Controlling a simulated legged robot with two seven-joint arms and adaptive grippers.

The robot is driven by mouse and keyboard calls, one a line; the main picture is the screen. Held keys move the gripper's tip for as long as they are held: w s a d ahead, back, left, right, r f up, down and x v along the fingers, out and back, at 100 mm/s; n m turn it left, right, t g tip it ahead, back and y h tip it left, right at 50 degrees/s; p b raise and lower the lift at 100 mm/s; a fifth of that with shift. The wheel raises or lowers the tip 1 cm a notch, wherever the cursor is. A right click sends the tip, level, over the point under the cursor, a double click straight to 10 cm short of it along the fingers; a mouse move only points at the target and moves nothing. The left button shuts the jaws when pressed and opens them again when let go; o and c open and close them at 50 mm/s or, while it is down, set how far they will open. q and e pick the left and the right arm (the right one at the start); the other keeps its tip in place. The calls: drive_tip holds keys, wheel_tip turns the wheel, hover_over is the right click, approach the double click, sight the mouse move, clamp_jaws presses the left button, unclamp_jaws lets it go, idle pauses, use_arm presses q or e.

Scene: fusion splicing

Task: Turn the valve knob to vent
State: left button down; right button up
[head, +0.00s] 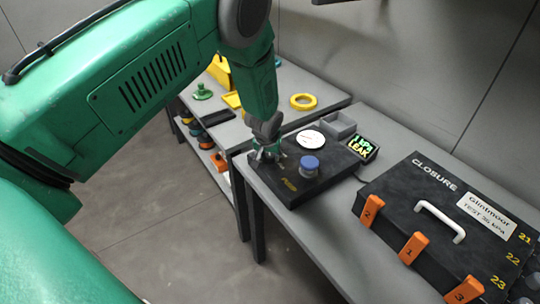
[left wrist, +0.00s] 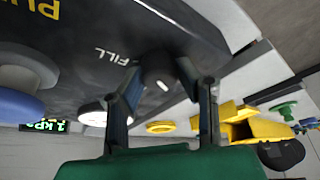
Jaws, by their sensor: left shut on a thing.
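The black pump box (head: 325,181) stands on the grey bench in the head view. My left gripper (head: 268,150) comes down at the box's left rear corner and hides the valve knob there. In the left wrist view the dark valve knob (left wrist: 158,72), with a white mark, sits between the two fingers of my left gripper (left wrist: 165,84), which is shut on it. The word FILL (left wrist: 116,56) is printed beside the knob; no vent label can be read. A lit display (head: 361,148) reads LEAK, with a small kPa figure above. My right gripper is not in view.
A blue-topped knob (head: 310,164) and a white gauge (head: 311,139) are close to my left gripper. A grey tray (head: 339,125) is behind. A black closure case (head: 447,226) with orange latches stands at right. A yellow ring (head: 303,101) lies on the far bench.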

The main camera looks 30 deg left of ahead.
use_arm(q)
drive_tip(key=c, duration=1.4)
unclamp_jaws()
drive_tip(key=shift+w+r, duration=0.15)
drive_tip(key=shift+w, duration=0.1)
drive_tip(key=shift+o, duration=1.1)
drive_tip(key=shift+s, duration=0.1)
drive_tip(key=shift+s, duration=0.1)
drive_tip(key=v, duration=1.1)
drive_tip(key=shift+r, duration=0.2)
drive_tip(key=shift+s, duration=0.1)
